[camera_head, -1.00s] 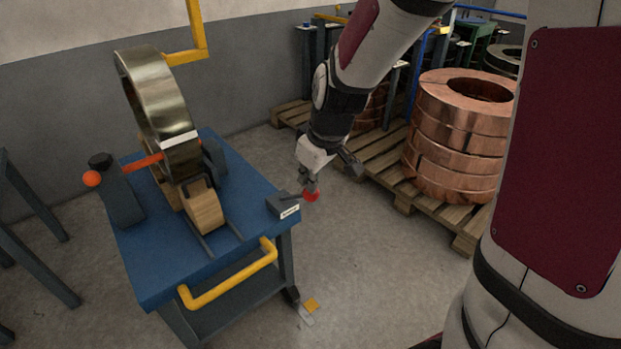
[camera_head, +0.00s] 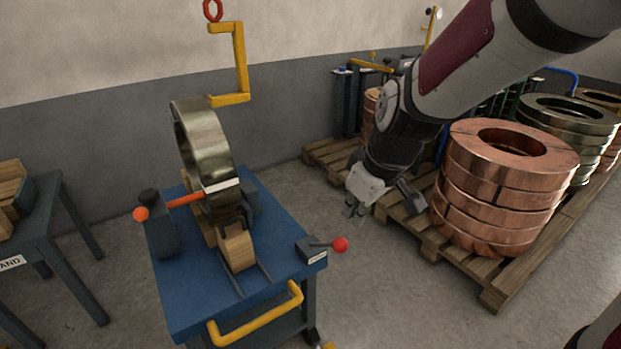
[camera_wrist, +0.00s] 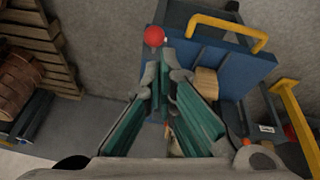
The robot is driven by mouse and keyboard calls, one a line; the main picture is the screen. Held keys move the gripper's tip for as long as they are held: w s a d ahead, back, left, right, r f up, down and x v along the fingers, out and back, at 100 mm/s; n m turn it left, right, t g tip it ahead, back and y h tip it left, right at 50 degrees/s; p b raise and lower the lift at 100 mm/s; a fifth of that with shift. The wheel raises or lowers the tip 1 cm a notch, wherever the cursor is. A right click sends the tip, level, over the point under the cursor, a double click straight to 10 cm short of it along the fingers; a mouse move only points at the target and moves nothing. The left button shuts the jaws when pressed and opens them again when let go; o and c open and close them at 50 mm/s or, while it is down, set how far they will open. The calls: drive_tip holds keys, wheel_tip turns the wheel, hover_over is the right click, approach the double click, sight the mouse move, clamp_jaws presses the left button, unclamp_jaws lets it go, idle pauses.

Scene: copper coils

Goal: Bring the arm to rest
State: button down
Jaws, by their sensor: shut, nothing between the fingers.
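My gripper (camera_head: 354,210) hangs at the end of my arm, pointing down, in the gap between the blue cart and the copper coils in the head view. In the wrist view my gripper (camera_wrist: 162,98) shows its teal-padded fingers with the tips close together and nothing between them. It is apart from the red-knobbed lever (camera_head: 340,244) on the cart's right corner. That red knob (camera_wrist: 154,36) also shows in the wrist view, beyond the fingertips.
The blue cart (camera_head: 190,305) bears an upright brass-coloured coil (camera_head: 205,140) on wooden blocks. A stack of copper coils (camera_head: 500,200) stands on a pallet (camera_head: 430,240) at the right. A yellow hook (camera_head: 241,60) hangs above the cart. Bare floor lies between cart and pallet.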

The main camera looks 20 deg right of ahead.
drive_tip(key=s+a+r+m+g, duration=0.1)
drive_tip(key=s+r+m+g, duration=0.15)
drive_tip(key=s, duration=1.15)
drive_tip(key=s+a+r+m+g, duration=0.1)
drive_tip(key=s+r+m, duration=0.25)
drive_tip(key=s, duration=0.95)
wheel_tip(320, 180, up, 25)
drive_tip(key=t+p, duration=0.3)
drive_tip(key=p, duration=1.9)
drive_tip(key=shift+t+h+p, duration=0.3)
drive_tip(key=shift+t+p, duration=0.05)
drive_tip(key=shift+w+f, duration=0.1)
drive_tip(key=shift+w, duration=0.05)
